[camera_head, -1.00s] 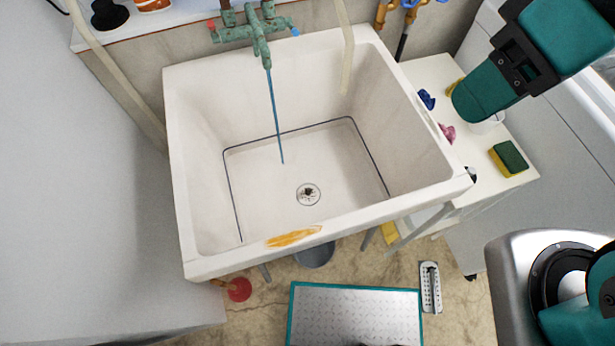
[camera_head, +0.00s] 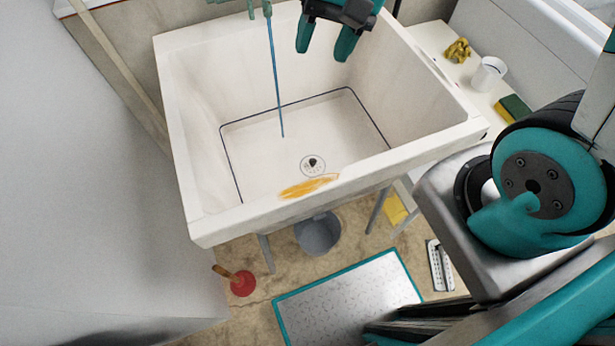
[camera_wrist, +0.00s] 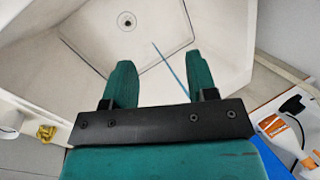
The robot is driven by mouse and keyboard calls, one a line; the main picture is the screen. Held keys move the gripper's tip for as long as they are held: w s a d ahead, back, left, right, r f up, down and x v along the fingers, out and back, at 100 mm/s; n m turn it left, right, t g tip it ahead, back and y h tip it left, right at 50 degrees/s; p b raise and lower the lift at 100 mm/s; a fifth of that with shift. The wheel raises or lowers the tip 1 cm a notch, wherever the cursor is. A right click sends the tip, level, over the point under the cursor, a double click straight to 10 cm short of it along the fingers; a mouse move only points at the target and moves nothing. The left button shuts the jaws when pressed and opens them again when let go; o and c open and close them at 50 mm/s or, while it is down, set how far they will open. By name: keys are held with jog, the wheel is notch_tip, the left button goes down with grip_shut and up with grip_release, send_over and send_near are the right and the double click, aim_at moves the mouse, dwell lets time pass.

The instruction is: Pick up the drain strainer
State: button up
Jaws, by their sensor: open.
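The drain strainer (camera_head: 313,165) is a small round metal piece with a dark centre, set in the floor of the white sink (camera_head: 180,170). It also shows at the top of the wrist view (camera_wrist: 127,20). My gripper (camera_head: 323,50) is above the back part of the sink, with its two teal fingers apart and nothing between them. In the wrist view the fingers (camera_wrist: 160,62) point into the basin, and the strainer lies beyond them, clear of both.
A thin blue stream (camera_head: 275,80) falls from the green faucet (camera_head: 257,8) beside my gripper. A side shelf holds a white cup (camera_head: 489,74), a sponge (camera_head: 513,107) and a yellow object (camera_head: 457,50). A grey bucket (camera_head: 318,232) and red plunger (camera_head: 242,284) are below.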

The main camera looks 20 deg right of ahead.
jog(key=w+d+f+m+b, duration=0.2)
jog(key=w+f+m, duration=0.1)
jog(key=f, duration=0.5)
jog(key=w+d+f+m+b, duration=0.2)
jog(key=w+f+m+b, duration=0.1)
jog(key=f, duration=0.4)
jog(key=m+b, duration=0.3)
jog(key=m, duration=0.3)
send_near(313, 160)
jog(key=f, duration=0.1)
jog(key=a+f, duration=0.1)
jog(key=f, duration=0.1)
jog(key=shift+a+g+b, duration=0.2)
jog(key=shift+g+b, duration=0.1)
jog(key=shift+b, duration=0.05)
jog(key=shift+x, duration=3.05)
jog(key=shift+d, duration=0.1)
grip_shut()
